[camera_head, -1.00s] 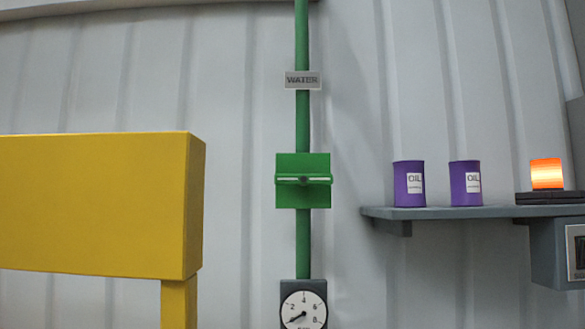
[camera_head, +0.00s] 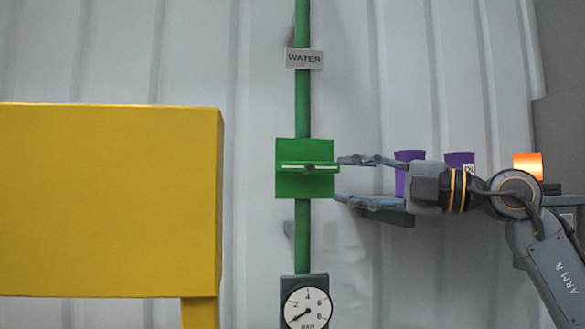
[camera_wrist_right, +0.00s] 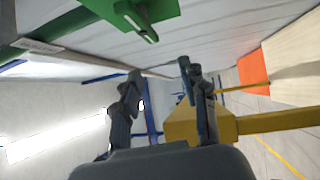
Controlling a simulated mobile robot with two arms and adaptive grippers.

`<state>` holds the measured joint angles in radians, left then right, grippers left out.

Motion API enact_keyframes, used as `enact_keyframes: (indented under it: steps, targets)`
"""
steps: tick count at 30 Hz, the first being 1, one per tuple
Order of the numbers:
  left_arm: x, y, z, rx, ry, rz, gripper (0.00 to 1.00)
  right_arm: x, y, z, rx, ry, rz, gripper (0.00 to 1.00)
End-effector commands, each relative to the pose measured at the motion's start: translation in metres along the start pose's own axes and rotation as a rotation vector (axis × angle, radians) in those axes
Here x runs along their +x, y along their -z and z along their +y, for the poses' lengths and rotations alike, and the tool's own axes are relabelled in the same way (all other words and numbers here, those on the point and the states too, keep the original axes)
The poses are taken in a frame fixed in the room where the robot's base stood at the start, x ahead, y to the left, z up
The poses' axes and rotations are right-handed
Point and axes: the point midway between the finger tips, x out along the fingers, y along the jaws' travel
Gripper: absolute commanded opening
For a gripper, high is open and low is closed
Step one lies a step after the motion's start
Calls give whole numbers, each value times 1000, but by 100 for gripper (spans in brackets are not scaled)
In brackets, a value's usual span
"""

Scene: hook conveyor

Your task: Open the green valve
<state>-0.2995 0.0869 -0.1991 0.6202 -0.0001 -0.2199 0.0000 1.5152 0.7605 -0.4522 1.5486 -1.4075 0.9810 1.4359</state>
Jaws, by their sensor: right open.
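The green valve (camera_head: 292,183) is a square green plate on a vertical green pipe (camera_head: 303,110), with a flat handle (camera_head: 308,168) lying horizontal across it. My right gripper (camera_head: 345,180) comes in from the right and is open. Its fingertips are at the right edge of the valve, one above and one below the handle's height. Whether they touch it I cannot tell. In the right wrist view the valve (camera_wrist_right: 125,14) is at the top, outside the gap between the open fingers (camera_wrist_right: 160,82). My left gripper is not in view.
A yellow panel on a post (camera_head: 110,200) fills the left. A WATER sign (camera_head: 304,58) is above the valve and a dial gauge (camera_head: 307,303) below.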

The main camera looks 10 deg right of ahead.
Motion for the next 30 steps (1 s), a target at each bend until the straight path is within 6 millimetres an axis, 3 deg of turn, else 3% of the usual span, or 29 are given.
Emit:
enact_keyframes:
  steps: [1,5,10,18,24,30]
  targets:
    - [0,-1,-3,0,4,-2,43,-12,-5,13,-13,31,-43,43]
    - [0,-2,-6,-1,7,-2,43,-34,-14,28,-14,92,-123,43]
    - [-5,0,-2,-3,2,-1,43,-35,-19,32,-8,115,-150,43]
    - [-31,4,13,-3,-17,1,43,14,-24,30,-6,116,-144,43]
    - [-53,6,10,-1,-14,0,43,56,-30,26,-8,115,-144,43]
    - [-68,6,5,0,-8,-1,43,84,-36,21,-8,112,-146,43]
